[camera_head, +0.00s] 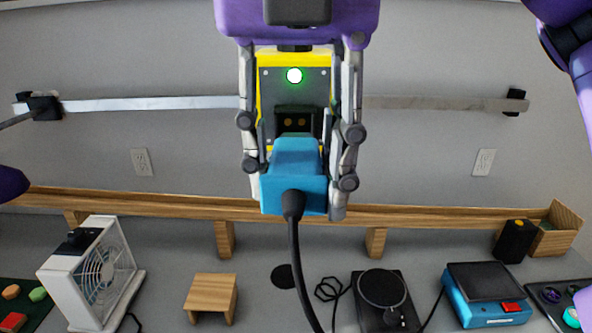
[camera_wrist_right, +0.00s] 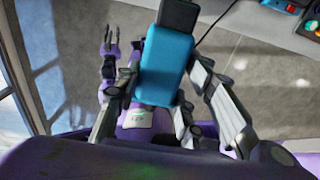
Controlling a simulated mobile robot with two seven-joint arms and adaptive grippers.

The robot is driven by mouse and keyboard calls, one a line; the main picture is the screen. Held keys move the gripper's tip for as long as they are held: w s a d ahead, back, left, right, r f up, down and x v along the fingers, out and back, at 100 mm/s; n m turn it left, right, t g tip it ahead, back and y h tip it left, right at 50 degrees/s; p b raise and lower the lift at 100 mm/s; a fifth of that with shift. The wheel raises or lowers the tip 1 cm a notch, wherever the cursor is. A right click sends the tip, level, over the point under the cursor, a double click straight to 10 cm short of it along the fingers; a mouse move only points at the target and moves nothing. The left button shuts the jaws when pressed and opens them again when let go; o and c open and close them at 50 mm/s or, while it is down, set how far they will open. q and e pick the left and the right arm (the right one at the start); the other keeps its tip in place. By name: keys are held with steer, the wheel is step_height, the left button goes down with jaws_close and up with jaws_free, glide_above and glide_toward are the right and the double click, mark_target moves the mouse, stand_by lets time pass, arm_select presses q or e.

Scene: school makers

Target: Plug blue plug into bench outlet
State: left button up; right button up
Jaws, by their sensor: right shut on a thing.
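The blue plug (camera_head: 293,188) is held between the fingers of my right gripper (camera_head: 297,184), which is shut on its sides. Its black cable hangs down toward the bench. The plug also shows between the fingers in the right wrist view (camera_wrist_right: 164,62). The bench outlet (camera_head: 267,84) is a yellow box with a grey face, a lit green lamp and a black socket with two holes. It shows between the fingers, behind and above the plug; both holes are visible. Whether plug and socket touch is unclear. A purple gripper-like part, perhaps my left gripper (camera_wrist_right: 108,62), shows in the wrist view; its jaw state is unclear.
A wooden rail (camera_head: 400,214) crosses behind the bench, below a metal bar (camera_head: 430,103) on the wall. A white fan (camera_head: 100,265), a small wooden stand (camera_head: 211,293), a black turntable-like device (camera_head: 383,315) and a blue device (camera_head: 490,315) stand along the bench below the plug.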

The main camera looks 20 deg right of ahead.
mark_target(296, 135)
steer(key=shift+w+d, duration=0.3)
steer(key=shift+w, duration=0.65)
steer(key=shift+w+d, duration=0.25)
steer(key=shift+w, duration=0.7)
steer(key=shift+w+d, duration=0.15)
steer(key=shift+w, duration=0.5)
steer(key=shift+w+d, duration=0.15)
steer(key=shift+w, duration=0.45)
steer(key=o, duration=1.4)
steer(key=shift+c, duration=0.2)
